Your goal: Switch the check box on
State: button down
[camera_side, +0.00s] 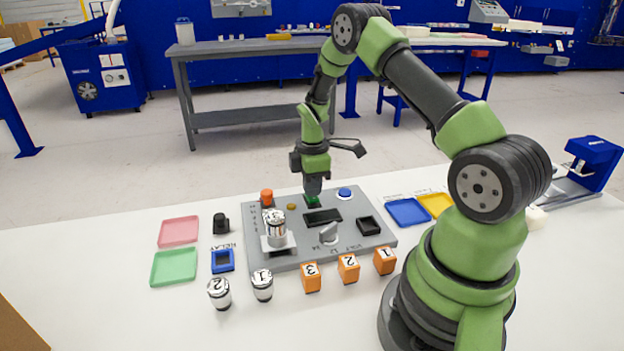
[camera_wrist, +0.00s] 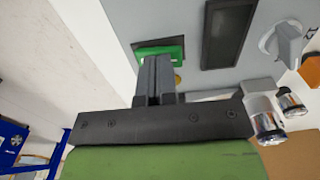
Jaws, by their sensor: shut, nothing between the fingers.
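The check box is a grey panel (camera_side: 350,247) lying on the white table, and its grey face (camera_wrist: 160,18) fills the top of the wrist view. A green rocker switch (camera_side: 312,199) sits near its far edge; it also shows in the wrist view (camera_wrist: 172,48), partly hidden by my fingers. My gripper (camera_side: 313,192) points down at the switch with its fingers closed together and empty. In the wrist view the fingertips (camera_wrist: 155,60) overlap the green rocker. I cannot tell whether they touch it. A dark display window (camera_side: 322,216) lies just nearer than the switch.
The panel also carries an orange knob (camera_side: 266,196), a blue button (camera_side: 345,192), a grey dial (camera_side: 329,233), a dark square socket (camera_side: 368,225) and a silver cylinder (camera_side: 275,222). Orange numbered blocks (camera_side: 348,268) stand along its near side. Coloured trays (camera_side: 178,232) lie left and right.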

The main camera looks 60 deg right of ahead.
notch_tip(320, 180, up, 14)
jog(key=w+d, duration=0.1)
jog(key=shift+w+d, duration=0.3)
jog(key=shift+a, duration=0.1)
